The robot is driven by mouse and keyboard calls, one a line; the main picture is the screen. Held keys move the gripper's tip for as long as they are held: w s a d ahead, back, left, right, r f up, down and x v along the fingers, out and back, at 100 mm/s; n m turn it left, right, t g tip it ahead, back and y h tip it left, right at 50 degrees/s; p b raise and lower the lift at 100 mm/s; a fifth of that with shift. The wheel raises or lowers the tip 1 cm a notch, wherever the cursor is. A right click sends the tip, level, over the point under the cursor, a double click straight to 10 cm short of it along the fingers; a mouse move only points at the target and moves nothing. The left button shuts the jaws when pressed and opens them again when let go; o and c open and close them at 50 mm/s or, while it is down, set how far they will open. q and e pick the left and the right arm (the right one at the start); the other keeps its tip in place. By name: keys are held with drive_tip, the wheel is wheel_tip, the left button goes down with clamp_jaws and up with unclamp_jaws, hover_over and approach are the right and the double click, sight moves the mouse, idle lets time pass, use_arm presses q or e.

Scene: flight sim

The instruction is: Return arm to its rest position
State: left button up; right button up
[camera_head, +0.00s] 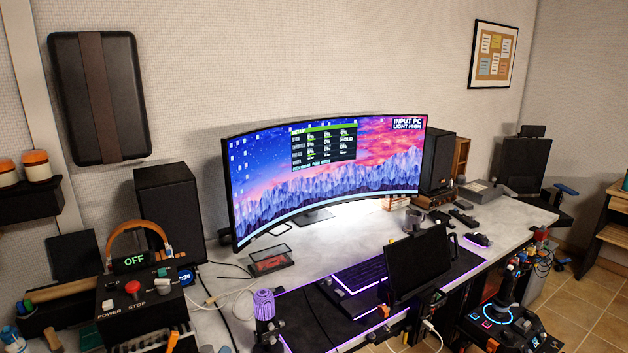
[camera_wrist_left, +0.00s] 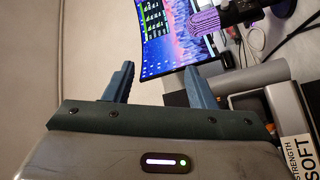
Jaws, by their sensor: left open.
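My left gripper (camera_wrist_left: 159,69) shows in the left wrist view, with its two blue fingers spread apart and nothing between them. Beyond the fingers, the curved monitor (camera_wrist_left: 175,35) and the purple microphone (camera_wrist_left: 205,22) appear tilted. The fingers look apart from both. Neither arm shows in the head view, so the arm's overall pose is hidden. My right gripper is in neither view.
In the head view, the curved monitor (camera_head: 330,170) stands on the white desk. The purple microphone (camera_head: 264,305), a black control box (camera_head: 140,300) and a dark tablet (camera_head: 418,262) crowd the near side. A joystick (camera_head: 503,300) stands at right, with tiled floor (camera_head: 590,310) beyond.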

use_arm(q)
drive_tip(key=s+a+f+m+g+y, duration=0.1)
drive_tip(key=s+f+m+g+y, duration=0.1)
drive_tip(key=s+f+m+g, duration=0.7)
drive_tip(key=s+a+f+g+y, duration=0.2)
drive_tip(key=s+a+f, duration=0.2)
drive_tip(key=s, duration=0.4)
drive_tip(key=s+a+f+g+y, duration=0.2)
drive_tip(key=s+a+f+g, duration=0.15)
drive_tip(key=s, duration=0.45)
drive_tip(key=a+f, duration=0.3)
drive_tip(key=f, duration=2.8)
drive_tip(key=s+a+f+g, duration=0.1)
drive_tip(key=s+f+g, duration=0.1)
drive_tip(key=s+f, duration=1.7)
drive_tip(key=shift+a+f+y, duration=0.2)
drive_tip(key=shift+a+y, duration=0.05)
drive_tip(key=shift+y, duration=0.05)
